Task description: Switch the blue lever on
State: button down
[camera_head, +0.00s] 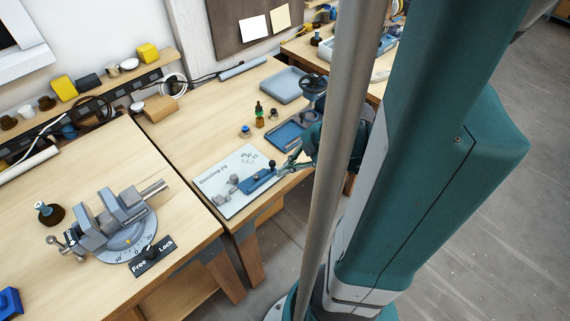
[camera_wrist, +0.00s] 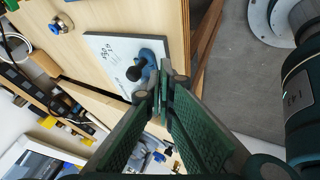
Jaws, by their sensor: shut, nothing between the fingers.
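The blue lever (camera_head: 259,181) is mounted on a pale board (camera_head: 215,180) on the far workbench. Its dark round knob (camera_head: 272,163) is at its right end, near my gripper (camera_head: 284,169). In the wrist view the blue lever (camera_wrist: 148,60) and its black knob (camera_wrist: 134,73) show just beyond my fingertips (camera_wrist: 161,88). My gripper is shut and empty. The fingertips partly cover the lever, and I cannot tell whether they touch it.
Blue-grey trays (camera_head: 284,85) and small bottles (camera_head: 259,109) stand behind the board. A grey vise (camera_head: 109,213) sits on the nearer bench at left. My arm blocks the right of the head view. The bench edge (camera_wrist: 187,40) runs close beside the board.

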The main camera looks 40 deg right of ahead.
jog(key=shift+w, duration=0.75)
jog(key=shift+w, duration=0.15)
jog(key=shift+w+d, duration=0.2)
jog(key=shift+w+d+b, duration=0.15)
jog(key=shift+w+b, duration=0.15)
jog(key=shift+w, duration=0.05)
jog(key=shift+w+d+b, duration=0.2)
jog(key=shift+w, duration=0.3)
jog(key=shift+w+d+b, duration=0.15)
jog(key=shift+w+d, duration=0.05)
jog(key=shift+w, duration=0.3)
jog(key=shift+n+g+y, duration=0.3)
jog(key=shift+n, duration=0.3)
jog(key=w, duration=0.1)
jog(key=w+b, duration=0.1)
jog(key=w, duration=0.3)
jog(key=shift+w+d, duration=0.25)
jog(key=shift+d, duration=0.15)
jog(key=w, duration=0.1)
jog(key=w+b, duration=0.1)
jog(key=w, duration=0.1)
jog(key=shift+w+a, duration=0.1)
jog(key=shift+a, duration=0.25)
jog(key=shift+w+a, duration=0.2)
jog(key=shift+w, duration=0.3)
jog(key=shift+w+a, duration=0.15)
jog(key=shift+w, duration=0.35)
jog(key=shift+w+a+r, duration=0.1)
